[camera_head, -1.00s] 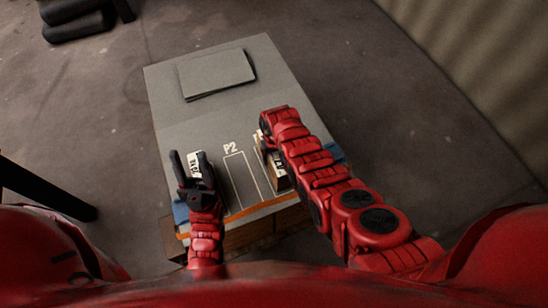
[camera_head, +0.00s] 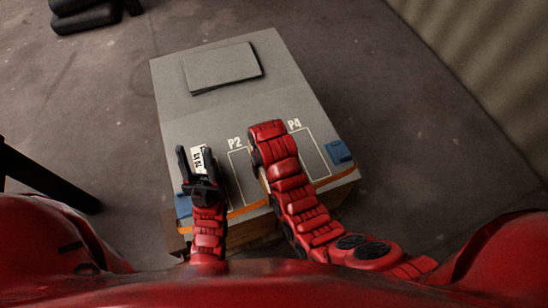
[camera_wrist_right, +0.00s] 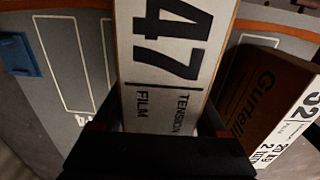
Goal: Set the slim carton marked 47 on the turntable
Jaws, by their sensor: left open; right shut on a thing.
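The slim carton marked 47 (camera_wrist_right: 165,60), white with black print reading TENSION FILM, fills the middle of the right wrist view. My right gripper (camera_wrist_right: 155,128) is shut on it, one dark finger on each side. In the head view my right forearm hides most of this carton. My left gripper (camera_head: 197,165) is open, its fingers spread around or above a carton with a white label (camera_head: 198,158); I cannot tell if they touch. I recognise no turntable in either view.
The grey top (camera_head: 190,115) bears white outlines P2 and P4; the P4 outline (camera_wrist_right: 65,65) looks empty. A flat grey slab (camera_head: 221,67) lies at the back. A brown carton marked 52 (camera_wrist_right: 265,95) stands beside the held carton. A blue piece (camera_head: 339,151) sits at the right edge.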

